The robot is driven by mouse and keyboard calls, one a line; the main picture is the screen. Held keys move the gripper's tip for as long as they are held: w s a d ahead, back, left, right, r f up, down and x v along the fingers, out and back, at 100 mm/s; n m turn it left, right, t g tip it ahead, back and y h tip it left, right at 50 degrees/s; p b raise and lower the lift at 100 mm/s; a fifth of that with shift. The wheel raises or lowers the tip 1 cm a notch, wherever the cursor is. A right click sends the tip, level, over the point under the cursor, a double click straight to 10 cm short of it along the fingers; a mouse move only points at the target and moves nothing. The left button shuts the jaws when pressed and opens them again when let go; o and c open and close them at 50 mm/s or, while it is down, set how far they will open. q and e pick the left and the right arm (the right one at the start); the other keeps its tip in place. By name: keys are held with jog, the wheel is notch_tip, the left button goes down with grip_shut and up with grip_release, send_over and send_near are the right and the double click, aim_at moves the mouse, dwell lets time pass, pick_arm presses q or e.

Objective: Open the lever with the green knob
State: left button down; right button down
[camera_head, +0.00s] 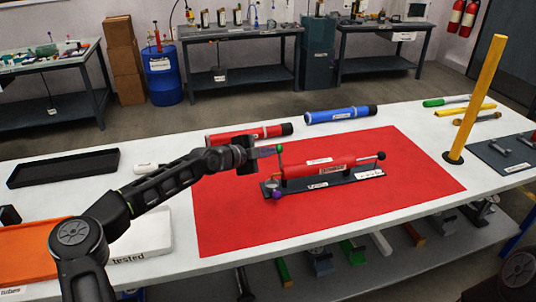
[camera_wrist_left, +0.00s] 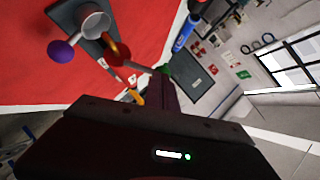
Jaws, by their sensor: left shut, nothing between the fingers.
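A red pump tube (camera_head: 325,168) lies in a dark stand (camera_head: 345,179) on a red mat (camera_head: 225,215). At its left end a lever with a green knob (camera_head: 280,148) stands upright. A purple knob (camera_head: 276,195) sits lower at that end, and a dark knob (camera_head: 381,156) is at the right end. My left gripper (camera_head: 268,152) is shut and empty, its fingertips close beside the green knob on its left. In the left wrist view the green knob (camera_wrist_left: 167,70) is partly hidden behind my fingers (camera_wrist_left: 165,92); I cannot tell whether they touch. The purple knob (camera_wrist_left: 61,51) shows clearly there.
A red tube (camera_head: 250,134) and a blue tube (camera_head: 340,115) lie behind the mat on the white table. A yellow post (camera_head: 477,100) stands at the right. A black tray (camera_head: 62,167) lies at the left. The mat's front is clear.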

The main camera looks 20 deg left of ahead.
pick_arm(q)
jog(key=shift+s, duration=0.1)
jog(key=shift+s+d+b, duration=0.4)
jog(key=shift+s+b, duration=0.1)
jog(key=shift+s, duration=0.1)
pick_arm(e)
jog(key=shift+f, duration=0.5)
